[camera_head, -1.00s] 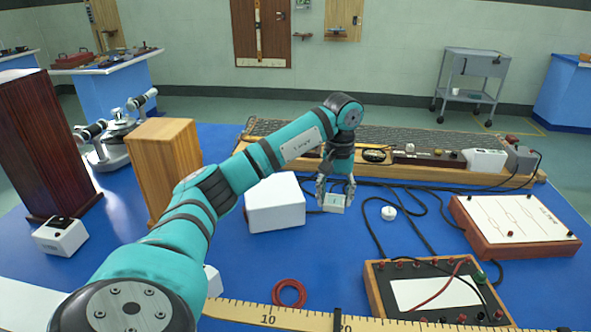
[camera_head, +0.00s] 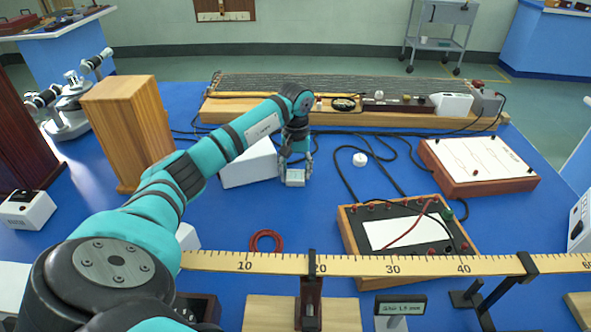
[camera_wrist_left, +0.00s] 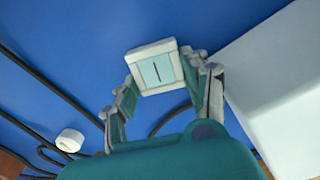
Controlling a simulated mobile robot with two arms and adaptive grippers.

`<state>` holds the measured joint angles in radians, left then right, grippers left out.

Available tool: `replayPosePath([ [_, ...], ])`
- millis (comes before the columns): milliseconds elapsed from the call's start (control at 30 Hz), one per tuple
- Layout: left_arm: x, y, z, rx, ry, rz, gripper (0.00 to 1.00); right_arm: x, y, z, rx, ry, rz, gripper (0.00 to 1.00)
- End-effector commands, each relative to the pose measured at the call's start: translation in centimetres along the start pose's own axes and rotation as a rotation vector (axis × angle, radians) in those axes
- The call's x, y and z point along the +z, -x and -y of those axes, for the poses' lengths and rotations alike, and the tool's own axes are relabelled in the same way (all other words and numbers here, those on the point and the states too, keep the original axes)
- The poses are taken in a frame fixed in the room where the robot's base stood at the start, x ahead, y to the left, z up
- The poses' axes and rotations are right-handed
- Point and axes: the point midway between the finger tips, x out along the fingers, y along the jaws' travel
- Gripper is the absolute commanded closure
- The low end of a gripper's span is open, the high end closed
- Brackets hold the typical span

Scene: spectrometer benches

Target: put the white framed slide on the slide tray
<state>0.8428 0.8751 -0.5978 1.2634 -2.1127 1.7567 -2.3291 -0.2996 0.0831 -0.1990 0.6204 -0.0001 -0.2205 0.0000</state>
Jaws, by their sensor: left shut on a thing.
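The white framed slide (camera_head: 295,178) is a small white square frame with a pale pane. In the left wrist view, the slide (camera_wrist_left: 157,68) shows a short dark line in its centre. My left gripper (camera_head: 296,165) is shut on it by its sides; the fingers flank the frame in the wrist view (camera_wrist_left: 163,75). The slide is over the blue bench, right of a white block; its exact height is unclear. I cannot pick out the slide tray for certain. My right gripper is not in view.
The white block (camera_head: 248,163) stands close left of the gripper. A wooden block (camera_head: 128,135) is further left. A ruler beam (camera_head: 400,265) crosses the front. A red ring (camera_head: 266,241), a meter box (camera_head: 405,230) and black cables lie around; some blue bench is bare.

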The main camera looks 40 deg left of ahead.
Motion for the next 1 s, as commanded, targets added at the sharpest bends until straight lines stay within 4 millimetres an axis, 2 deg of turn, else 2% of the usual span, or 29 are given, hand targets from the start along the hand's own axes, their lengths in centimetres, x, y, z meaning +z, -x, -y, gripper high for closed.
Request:
replayPosePath([
  [267,0.0,-0.4,0.0,-0.001,0.000,-0.001,0.85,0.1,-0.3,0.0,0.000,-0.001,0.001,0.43],
  [300,0.0,-0.2,0.0,-0.001,0.000,-0.001,0.48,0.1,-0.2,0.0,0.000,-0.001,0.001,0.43],
  [333,0.0,-0.2,0.0,-0.001,0.000,-0.001,0.44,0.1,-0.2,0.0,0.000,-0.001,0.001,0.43],
  [600,0.0,-0.1,0.0,0.000,0.000,-0.001,0.44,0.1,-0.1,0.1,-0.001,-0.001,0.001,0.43],
  [733,-0.1,0.8,0.0,0.001,0.000,-0.003,0.44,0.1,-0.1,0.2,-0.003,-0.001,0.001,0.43],
  [867,-0.1,3.0,0.0,0.002,0.000,-0.006,0.44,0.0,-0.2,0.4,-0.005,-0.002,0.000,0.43],
  [1000,-0.1,6.2,0.0,0.002,0.000,-0.006,0.44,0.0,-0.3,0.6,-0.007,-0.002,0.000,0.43],
])
